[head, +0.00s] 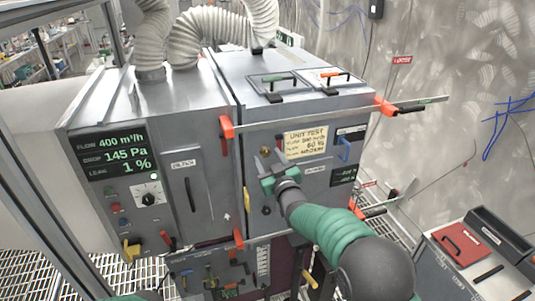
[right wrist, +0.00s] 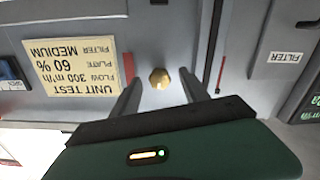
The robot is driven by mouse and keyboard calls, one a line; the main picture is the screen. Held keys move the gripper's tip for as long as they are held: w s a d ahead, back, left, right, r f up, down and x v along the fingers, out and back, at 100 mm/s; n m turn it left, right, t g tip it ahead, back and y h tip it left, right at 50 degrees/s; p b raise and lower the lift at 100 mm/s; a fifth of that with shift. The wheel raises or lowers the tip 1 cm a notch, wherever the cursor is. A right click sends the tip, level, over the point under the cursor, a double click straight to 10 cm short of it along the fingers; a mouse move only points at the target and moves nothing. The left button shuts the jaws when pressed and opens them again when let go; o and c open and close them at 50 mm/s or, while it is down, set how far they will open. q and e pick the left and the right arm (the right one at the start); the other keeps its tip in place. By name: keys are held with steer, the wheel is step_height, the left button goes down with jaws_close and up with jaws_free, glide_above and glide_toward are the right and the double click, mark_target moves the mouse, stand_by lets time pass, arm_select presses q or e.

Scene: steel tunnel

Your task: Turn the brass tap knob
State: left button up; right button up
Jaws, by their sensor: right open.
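The brass tap knob (head: 265,152) is a small faceted knob on the front of the right grey cabinet, left of the yellow unit test label. It also shows in the right wrist view (right wrist: 159,78), between and just beyond the finger tips. My right gripper (head: 266,165) is open in front of the cabinet, its two fingers pointing at the panel on either side of the knob. No contact with the knob can be seen. My left gripper is not in view.
The unit test label (head: 306,143) is beside the knob. Orange-ended clamp bars (head: 226,128) edge the cabinet. The left cabinet has a display (head: 115,153) and a dial (head: 149,198). White hoses (head: 215,38) rise above. A bench with a red plate (head: 461,243) stands at lower right.

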steer(key=shift+w+a, duration=0.2)
steer(key=shift+w, duration=0.35)
jaws_close()
steer(key=shift+f+n+b, duration=0.25)
steer(key=shift+n+b, duration=0.15)
steer(key=shift+b, duration=0.55)
steer(key=shift+r, duration=0.2)
jaws_free()
steer(key=shift+s, duration=0.1)
steer(key=b+v, duration=0.3)
steer(key=v, duration=1.3)
steer(key=shift+s+d, duration=0.15)
steer(key=shift+s, duration=0.2)
